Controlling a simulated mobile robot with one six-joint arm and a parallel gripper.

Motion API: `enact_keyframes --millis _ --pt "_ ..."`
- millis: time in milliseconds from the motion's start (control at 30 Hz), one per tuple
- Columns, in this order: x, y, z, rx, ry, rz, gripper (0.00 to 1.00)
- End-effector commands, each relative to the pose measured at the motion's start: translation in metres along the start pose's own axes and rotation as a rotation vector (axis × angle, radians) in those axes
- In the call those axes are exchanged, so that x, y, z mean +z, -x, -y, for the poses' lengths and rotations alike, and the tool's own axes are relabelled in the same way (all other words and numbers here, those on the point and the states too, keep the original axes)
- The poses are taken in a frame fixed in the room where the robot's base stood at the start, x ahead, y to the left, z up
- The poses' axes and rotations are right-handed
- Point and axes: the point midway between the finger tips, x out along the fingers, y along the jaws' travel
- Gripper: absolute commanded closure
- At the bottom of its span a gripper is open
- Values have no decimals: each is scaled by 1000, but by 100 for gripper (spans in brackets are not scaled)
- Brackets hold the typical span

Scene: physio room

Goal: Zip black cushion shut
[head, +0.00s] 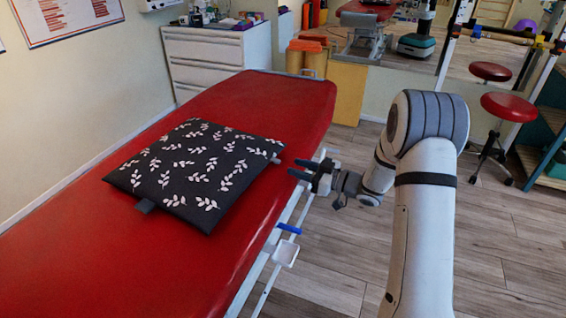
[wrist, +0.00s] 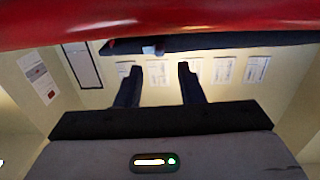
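The black cushion (head: 200,172) with a white leaf pattern lies flat on the red treatment table (head: 60,262). No zip can be made out.
A blue lever (head: 289,228) and a rail run along the table's right side, below my gripper. A white drawer cabinet (head: 205,60) stands behind the table. Two red stools (head: 508,106) stand at the right. The wooden floor (head: 340,250) beside the table is clear.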

Motion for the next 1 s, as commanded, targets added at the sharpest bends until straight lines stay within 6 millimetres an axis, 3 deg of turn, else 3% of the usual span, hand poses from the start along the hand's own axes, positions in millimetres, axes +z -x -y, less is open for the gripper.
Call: enact_keyframes --millis 300,700,1000 --pt "0 -49 0 1 2 0 65" --pt "0 -58 -1 5 1 1 65" --pt "0 -58 -2 6 1 1 89"
